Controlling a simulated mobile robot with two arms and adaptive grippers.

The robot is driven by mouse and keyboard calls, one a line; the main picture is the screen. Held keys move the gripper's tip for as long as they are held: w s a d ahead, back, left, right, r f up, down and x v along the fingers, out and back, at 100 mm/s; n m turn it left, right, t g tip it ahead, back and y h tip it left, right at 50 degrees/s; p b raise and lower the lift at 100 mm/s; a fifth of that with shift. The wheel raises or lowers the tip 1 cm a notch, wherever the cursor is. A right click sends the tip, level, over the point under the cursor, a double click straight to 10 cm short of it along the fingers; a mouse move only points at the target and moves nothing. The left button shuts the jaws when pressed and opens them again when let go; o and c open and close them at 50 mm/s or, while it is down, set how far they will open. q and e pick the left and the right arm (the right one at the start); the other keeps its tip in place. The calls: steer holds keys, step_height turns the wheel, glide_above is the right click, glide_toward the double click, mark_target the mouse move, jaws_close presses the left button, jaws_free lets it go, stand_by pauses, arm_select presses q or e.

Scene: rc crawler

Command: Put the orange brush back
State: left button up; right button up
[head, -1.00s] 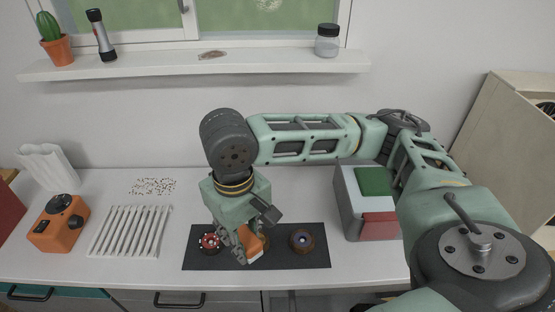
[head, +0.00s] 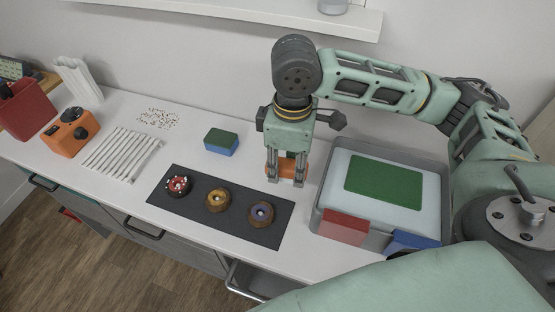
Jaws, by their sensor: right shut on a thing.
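The orange brush (head: 288,171) is a small orange block between the fingers of my right gripper (head: 286,179). The fingers point down and are shut on it, hiding part of it. They hold it behind the dark mat (head: 228,231) and left of the grey tray (head: 321,208). I cannot tell whether the brush touches the counter. My left gripper is not in view.
Several round pieces, including a red-and-black one (head: 178,185), lie on the mat. A blue-and-green block (head: 221,142) stands behind it. The tray has a green pad (head: 385,182); a red block (head: 343,228) and blue block (head: 413,241) are at its front.

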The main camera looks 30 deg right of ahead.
steer(key=w+d+f+n+b, duration=0.1)
steer(key=w+d+n, duration=0.15)
steer(key=n, duration=0.55)
steer(key=w+d+f+n, duration=0.1)
steer(key=d+n, duration=0.3)
steer(key=n, duration=0.4)
steer(key=shift+n, duration=0.3)
steer(key=w+f, duration=0.2)
steer(key=w, duration=0.1)
steer(key=w+a+f+p, duration=0.1)
steer(key=w+f, duration=0.1)
steer(key=w, duration=0.2)
steer(key=w+a+f+p, duration=0.1)
steer(key=w+f, duration=0.2)
steer(key=w, duration=0.1)
step_height(320, 180, down, 4)
steer(key=shift+r+p, duration=0.25)
steer(key=shift+p, duration=0.25)
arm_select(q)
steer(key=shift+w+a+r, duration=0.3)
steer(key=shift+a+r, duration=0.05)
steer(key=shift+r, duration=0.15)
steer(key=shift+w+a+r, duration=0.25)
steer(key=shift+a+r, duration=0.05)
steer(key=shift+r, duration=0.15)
arm_select(e)
steer(key=shift+w+f, duration=0.1)
steer(key=shift+f, duration=0.35)
steer(key=o, duration=1.1)
steer(key=shift+f, duration=0.1)
